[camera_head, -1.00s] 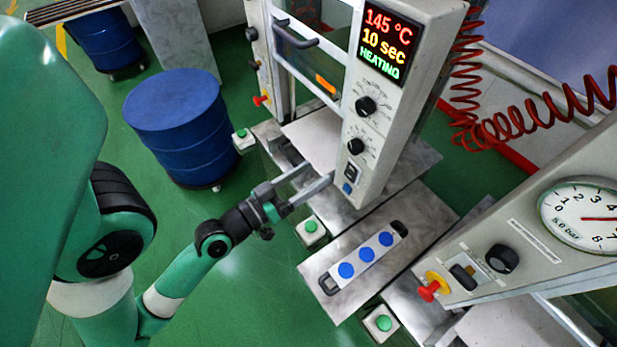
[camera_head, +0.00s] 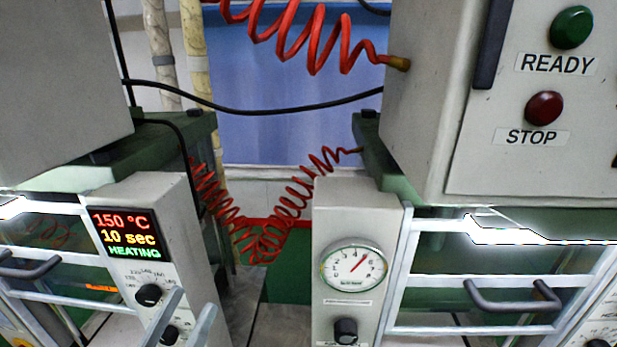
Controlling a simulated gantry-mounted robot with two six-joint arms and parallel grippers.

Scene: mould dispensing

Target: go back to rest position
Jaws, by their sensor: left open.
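My left gripper (camera_head: 182,318) shows at the bottom left of the head view as two grey fingers. The fingers are apart, with nothing between them. They are in front of the lower part of the heating machine's control panel (camera_head: 178,240) and partly cover its lower knob. Whether they touch the panel cannot be told. The rest of my left arm is below the picture. My right gripper is not in view.
The heating display (camera_head: 125,233) reads 150 °C, 10 sec. A pressure gauge panel (camera_head: 340,230) stands in the middle. A door with a dark handle (camera_head: 512,303) is at right, below a cabinet (camera_head: 540,130) marked READY and STOP. Red coiled hoses (camera_head: 300,40) hang between the machines.

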